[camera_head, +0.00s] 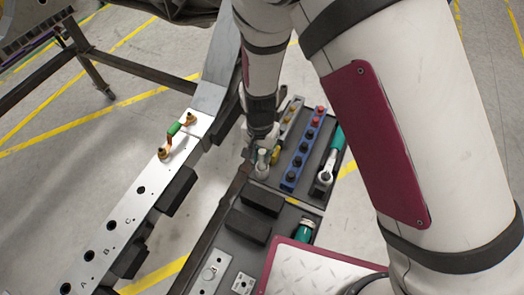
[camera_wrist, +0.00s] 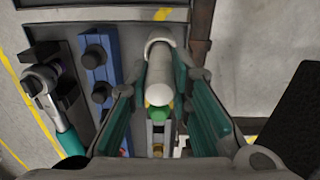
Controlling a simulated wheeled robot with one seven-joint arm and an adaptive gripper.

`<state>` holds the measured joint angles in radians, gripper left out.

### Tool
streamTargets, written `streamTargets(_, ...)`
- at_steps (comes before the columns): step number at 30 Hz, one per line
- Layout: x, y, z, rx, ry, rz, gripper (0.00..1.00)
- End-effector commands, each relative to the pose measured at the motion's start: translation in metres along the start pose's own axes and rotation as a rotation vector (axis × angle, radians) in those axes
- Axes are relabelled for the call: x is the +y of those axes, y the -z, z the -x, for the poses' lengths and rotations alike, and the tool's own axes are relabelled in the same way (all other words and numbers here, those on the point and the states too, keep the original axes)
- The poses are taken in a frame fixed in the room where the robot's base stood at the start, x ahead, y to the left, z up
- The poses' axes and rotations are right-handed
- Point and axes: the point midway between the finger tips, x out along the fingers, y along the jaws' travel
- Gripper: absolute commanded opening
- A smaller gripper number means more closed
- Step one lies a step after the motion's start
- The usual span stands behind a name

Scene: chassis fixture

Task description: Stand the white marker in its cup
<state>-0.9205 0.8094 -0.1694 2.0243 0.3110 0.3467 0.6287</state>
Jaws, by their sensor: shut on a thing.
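The white marker (camera_wrist: 159,72) is a pale cylinder with a green part (camera_wrist: 157,112) at its near end, in the wrist view. My gripper (camera_wrist: 158,92) is shut on it, with a teal-lined finger on each side. A pale rounded rim (camera_wrist: 158,42) surrounds the marker's far end; it looks like the cup, but I cannot tell how deep the marker sits. In the head view my gripper (camera_head: 262,148) is low over the left side of the dark tool tray, with a small pale piece (camera_head: 262,167) under it. My arm and fingers hide most of the marker there.
A blue rail (camera_head: 300,158) with several knobs and a green-handled ratchet (camera_head: 325,172) lie right of my gripper. Black blocks (camera_head: 247,225) and a green-capped item (camera_head: 306,230) are nearer. A metal beam (camera_head: 125,205) with a green-and-copper piece (camera_head: 173,130) runs along the left.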

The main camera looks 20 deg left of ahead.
Motion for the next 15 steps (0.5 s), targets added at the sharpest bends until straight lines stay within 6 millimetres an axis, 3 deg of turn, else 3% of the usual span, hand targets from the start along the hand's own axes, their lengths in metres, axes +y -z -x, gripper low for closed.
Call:
streamTargets(11, -0.0001, -0.0001, -0.0064, 0.0, 0.0, 0.0, 0.0)
streamTargets(12, -0.0001, -0.0001, -0.0064, 0.0, 0.0, 0.0, 0.26)
streamTargets(15, -0.0002, 0.0, -0.0063, 0.0, 0.0, 0.0, 0.43)
